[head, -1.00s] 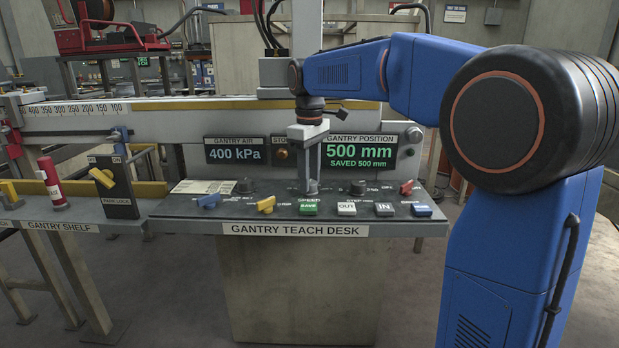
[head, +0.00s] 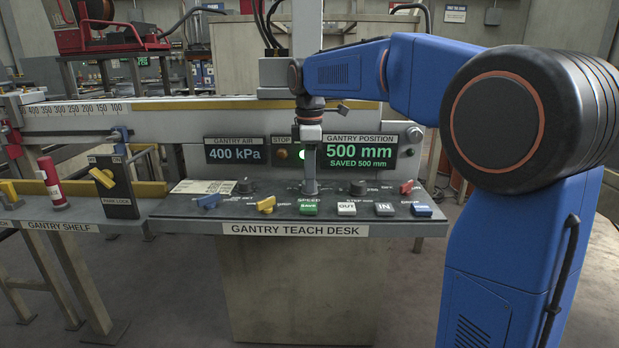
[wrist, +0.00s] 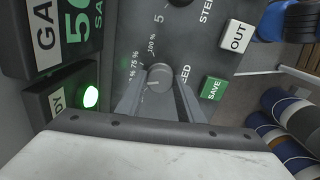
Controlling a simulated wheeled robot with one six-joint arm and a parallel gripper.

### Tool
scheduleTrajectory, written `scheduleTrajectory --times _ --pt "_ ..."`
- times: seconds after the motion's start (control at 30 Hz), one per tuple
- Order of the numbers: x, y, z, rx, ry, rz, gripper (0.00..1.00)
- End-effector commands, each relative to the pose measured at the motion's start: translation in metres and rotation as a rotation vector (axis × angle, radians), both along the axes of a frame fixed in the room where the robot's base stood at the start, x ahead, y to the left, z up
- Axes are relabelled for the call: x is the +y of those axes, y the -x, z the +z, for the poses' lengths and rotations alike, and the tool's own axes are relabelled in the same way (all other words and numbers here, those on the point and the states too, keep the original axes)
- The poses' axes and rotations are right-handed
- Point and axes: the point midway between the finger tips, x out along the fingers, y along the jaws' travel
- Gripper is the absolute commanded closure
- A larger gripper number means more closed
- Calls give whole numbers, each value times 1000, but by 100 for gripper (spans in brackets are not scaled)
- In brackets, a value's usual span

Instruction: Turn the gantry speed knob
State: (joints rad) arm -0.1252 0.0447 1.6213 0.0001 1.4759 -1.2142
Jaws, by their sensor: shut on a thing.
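The gantry speed knob is the round grey knob (wrist: 160,76) on the sloped panel of the gantry teach desk (head: 180,228). In the wrist view it sits between my two fingers, beside a scale with 75 % and 100 % marks and the partly covered word SPEED. My gripper (head: 310,188) points straight down at the panel and is shut on this knob. In the head view the fingers mostly hide the knob. The knob's pointer setting cannot be made out.
The display (head: 358,151) behind reads 500 mm. A green READY lamp (wrist: 90,97) glows.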

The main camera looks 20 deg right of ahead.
Motion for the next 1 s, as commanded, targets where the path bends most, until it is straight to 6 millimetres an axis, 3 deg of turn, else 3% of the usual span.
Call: scheduleTrajectory --times 0.4,0.43,0.5,0.83,1.0 --pt "0 0 1 -2 0 5 89" --pt "0 0 1 -2 0 5 59" --pt "0 0 1 -2 0 5 48" --pt "0 0 2 -1 0 4 48" --pt "0 -1 19 -3 0 4 48"
